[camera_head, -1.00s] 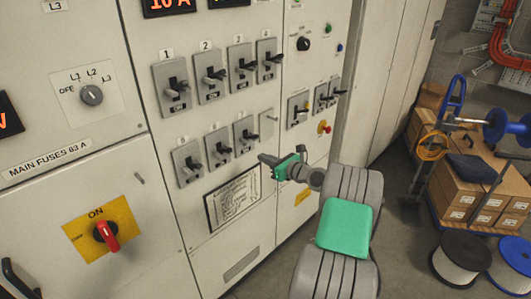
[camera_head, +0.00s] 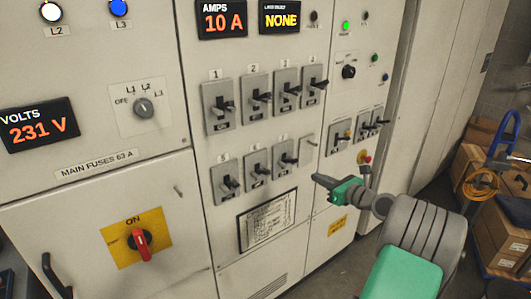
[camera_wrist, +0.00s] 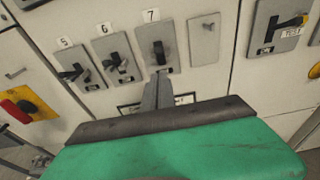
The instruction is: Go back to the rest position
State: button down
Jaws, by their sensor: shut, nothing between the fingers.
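My gripper (camera_head: 322,180) shows in the head view at the end of my green and grey arm, in front of the cabinet below the lower row of switches. Its fingers are together with nothing between them. In the wrist view the closed fingers (camera_wrist: 158,92) point up at the switch labelled 7 (camera_wrist: 158,54). I cannot tell how far they are from the panel.
The cabinet carries numbered switches (camera_head: 218,105) in two rows, a red main handle (camera_head: 140,244) on a yellow plate, a selector knob (camera_head: 143,107) and a framed sheet (camera_head: 267,220). Boxes (camera_head: 503,236) and a blue trolley (camera_head: 505,135) stand at the right.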

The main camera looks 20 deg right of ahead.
jog(key=s+a+f+n+g, duration=0.1)
jog(key=s+f+n+g, duration=0.3)
jog(key=f+n, duration=0.45)
jog(key=s+a+f+n+g, duration=0.1)
jog(key=s+f+n+g, duration=0.25)
jog(key=f+n, duration=0.5)
jog(key=s+a+f+n+g, duration=0.2)
jog(key=s+f+n+g, duration=0.1)
jog(key=s, duration=0.5)
jog(key=s+a+f+n+g, duration=0.3)
jog(key=s, duration=0.4)
jog(key=s+a+r+n+g+h, duration=0.1)
jog(key=s+a+r+n+g, duration=0.15)
jog(key=a, duration=0.25)
jog(key=s+a+r+n+g+h, duration=0.1)
jog(key=s+a+r, duration=0.3)
jog(key=a, duration=0.1)
jog(key=w+a+r+n+t, duration=0.2)
jog(key=a+r, duration=0.3)
jog(key=a, duration=0.3)
jog(key=w+a+r+n+t+h, duration=0.1)
jog(key=w+a+r+n, duration=0.3)
jog(key=a, duration=0.4)
notch_tip(320, 180, up, 2)
jog(key=shift+w+a+r+n+t, duration=0.15)
jog(key=shift+w+n+t, duration=0.2)
jog(key=shift+n+t, duration=0.5)
